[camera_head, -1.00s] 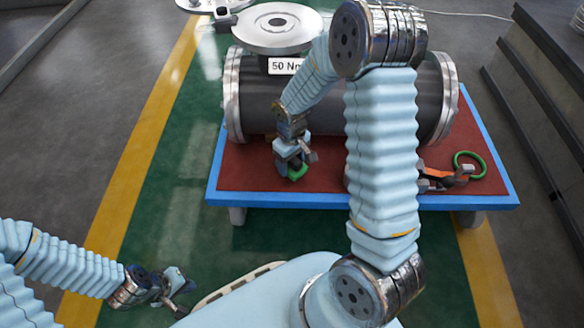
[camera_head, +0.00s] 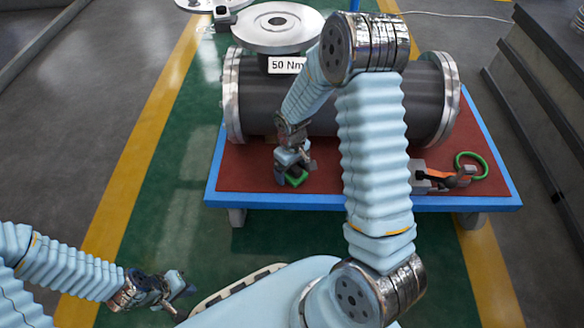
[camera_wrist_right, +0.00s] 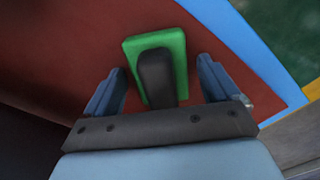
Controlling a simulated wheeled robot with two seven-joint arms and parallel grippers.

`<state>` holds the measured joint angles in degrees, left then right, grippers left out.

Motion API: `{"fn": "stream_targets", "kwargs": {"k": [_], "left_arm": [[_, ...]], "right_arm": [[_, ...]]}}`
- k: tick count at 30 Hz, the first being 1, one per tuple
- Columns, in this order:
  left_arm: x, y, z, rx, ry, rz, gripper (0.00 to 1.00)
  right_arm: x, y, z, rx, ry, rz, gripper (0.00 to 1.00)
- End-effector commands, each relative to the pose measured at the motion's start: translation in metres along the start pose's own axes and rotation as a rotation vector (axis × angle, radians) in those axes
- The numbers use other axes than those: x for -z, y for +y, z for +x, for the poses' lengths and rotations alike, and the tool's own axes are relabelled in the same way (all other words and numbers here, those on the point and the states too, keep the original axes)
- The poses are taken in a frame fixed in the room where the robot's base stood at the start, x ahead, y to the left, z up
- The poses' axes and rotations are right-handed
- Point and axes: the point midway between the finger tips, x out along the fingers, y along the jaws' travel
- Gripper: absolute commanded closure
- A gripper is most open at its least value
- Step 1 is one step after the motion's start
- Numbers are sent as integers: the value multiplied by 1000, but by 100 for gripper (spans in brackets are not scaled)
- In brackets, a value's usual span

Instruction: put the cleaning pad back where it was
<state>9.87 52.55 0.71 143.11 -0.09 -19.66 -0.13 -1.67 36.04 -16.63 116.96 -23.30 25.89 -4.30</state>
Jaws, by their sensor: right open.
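The cleaning pad (camera_wrist_right: 158,52) is a green block with a dark grip on top. In the right wrist view it lies on the red table top, with its dark grip between the two fingers of my right gripper (camera_wrist_right: 165,88). The fingers are open, with gaps on both sides of the grip. In the head view the pad (camera_head: 296,180) shows as a green patch under my right gripper (camera_head: 293,170), near the table's front left. My left gripper (camera_head: 178,286) hangs over the floor at lower left, away from the table; its fingers are too small to read.
The red table (camera_head: 243,177) has a blue rim. A dark flanged shell (camera_head: 320,122) with a "50 Nm" label lies on it. A tool with an orange part (camera_head: 443,179) and a green ring (camera_head: 470,165) lie at the right. Red surface around the pad is clear.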

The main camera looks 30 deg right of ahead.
Motion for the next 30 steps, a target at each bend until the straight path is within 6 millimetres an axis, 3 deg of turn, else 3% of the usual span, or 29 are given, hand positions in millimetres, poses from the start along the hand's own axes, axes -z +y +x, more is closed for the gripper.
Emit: {"fn": "stream_targets", "kwargs": {"k": [8,21,30], "left_arm": [[0,2,-6,1,0,0,100],[1,7,-26,5,6,-2,100],[2,7,-27,6,7,-2,100]], "right_arm": [[1,0,-16,-1,4,0,11],[0,0,-108,0,3,0,11],[0,0,-124,0,-1,0,11]]}}
